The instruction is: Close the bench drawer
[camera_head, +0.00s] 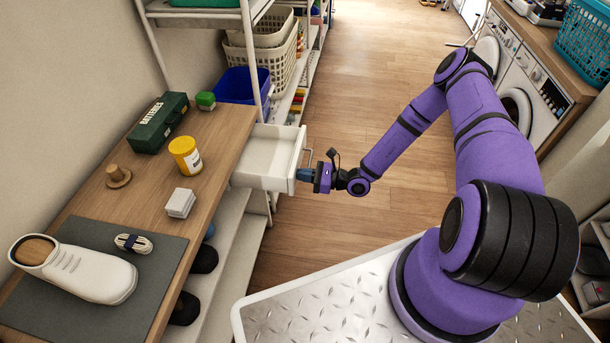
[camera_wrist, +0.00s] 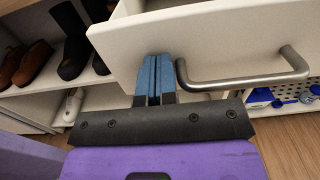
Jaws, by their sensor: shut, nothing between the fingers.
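The white bench drawer (camera_head: 266,160) stands pulled out from under the wooden bench top (camera_head: 213,118) and looks empty. Its front panel (camera_wrist: 215,45) fills the upper part of the wrist view and carries a metal bar handle (camera_wrist: 245,82). My gripper (camera_head: 299,174) is at the front face of the drawer, just beside the handle. In the wrist view, its blue fingers (camera_wrist: 155,62) are together, with nothing between them. The fingertips are at the panel, left of the handle; whether they touch it I cannot tell.
A green batteries box (camera_head: 160,122), a yellow jar (camera_head: 185,155) and a white shoe (camera_head: 75,272) are on the bench. Dark shoes (camera_wrist: 72,40) stand on the shelf below. A blue bin (camera_head: 240,86) is behind the drawer.

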